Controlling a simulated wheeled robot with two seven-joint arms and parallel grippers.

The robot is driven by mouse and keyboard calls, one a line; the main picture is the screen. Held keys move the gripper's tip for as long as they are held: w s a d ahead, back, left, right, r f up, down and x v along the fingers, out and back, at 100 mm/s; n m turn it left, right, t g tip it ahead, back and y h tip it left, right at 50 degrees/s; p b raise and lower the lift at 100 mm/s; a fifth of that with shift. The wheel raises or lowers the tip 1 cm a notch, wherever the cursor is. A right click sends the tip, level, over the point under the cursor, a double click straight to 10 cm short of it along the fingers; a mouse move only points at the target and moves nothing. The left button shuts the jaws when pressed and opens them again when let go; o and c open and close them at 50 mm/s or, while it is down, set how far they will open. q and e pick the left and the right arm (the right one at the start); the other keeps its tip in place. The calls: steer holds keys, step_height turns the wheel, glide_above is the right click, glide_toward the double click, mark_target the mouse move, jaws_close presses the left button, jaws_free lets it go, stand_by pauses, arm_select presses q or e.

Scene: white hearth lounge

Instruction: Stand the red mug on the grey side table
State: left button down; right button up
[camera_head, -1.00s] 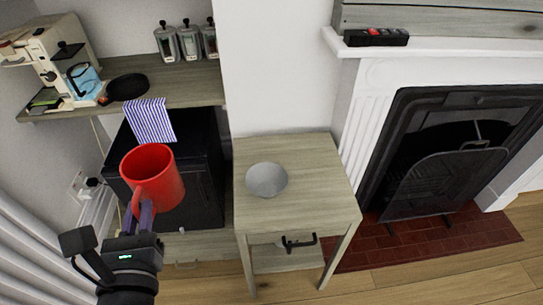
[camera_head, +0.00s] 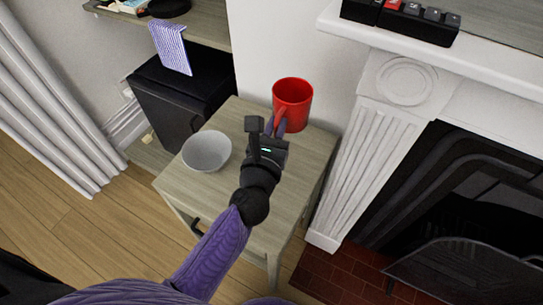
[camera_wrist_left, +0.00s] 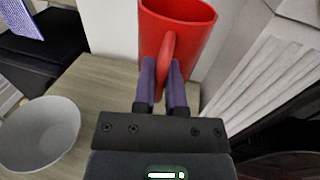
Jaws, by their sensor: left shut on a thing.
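The red mug (camera_head: 293,101) is upright at the back right part of the grey side table (camera_head: 178,182) in the head view. I cannot tell whether its base touches the top or hangs just above it. My left gripper (camera_head: 276,128) is shut on the mug's handle. In the left wrist view the red mug (camera_wrist_left: 187,38) fills the upper middle, and the fingers of my left gripper (camera_wrist_left: 163,82) clasp its handle from both sides. The mug's base is partly hidden by the fingers. My right gripper is not in view.
A grey bowl (camera_head: 207,152) stands on the table's left part, left of my arm. A white fireplace surround (camera_head: 358,150) rises close on the right, with a mantel shelf holding a black object (camera_head: 405,20). A black cabinet (camera_head: 170,100) with a striped cloth (camera_head: 171,47) stands at left.

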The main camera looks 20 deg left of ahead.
mark_target(292, 130)
arm_select(q)
steer(key=shift+m+h, duration=0.3)
steer(key=f, duration=0.1)
steer(key=w+d+f+b, duration=0.1)
steer(key=w+d+f, duration=0.1)
steer(key=f, duration=0.1)
steer(key=shift+d+b, duration=0.15)
steer(key=shift+b, duration=0.25)
step_height(292, 130, down, 9)
steer(key=b, duration=0.8)
steer(key=shift+f, duration=0.1)
steer(key=shift+r, duration=0.3)
steer(key=shift+f, duration=0.2)
steer(key=c, duration=0.7)
jaws_free()
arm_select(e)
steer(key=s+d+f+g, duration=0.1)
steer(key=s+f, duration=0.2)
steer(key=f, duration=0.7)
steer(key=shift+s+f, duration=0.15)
arm_select(q)
steer(key=shift+r, duration=0.1)
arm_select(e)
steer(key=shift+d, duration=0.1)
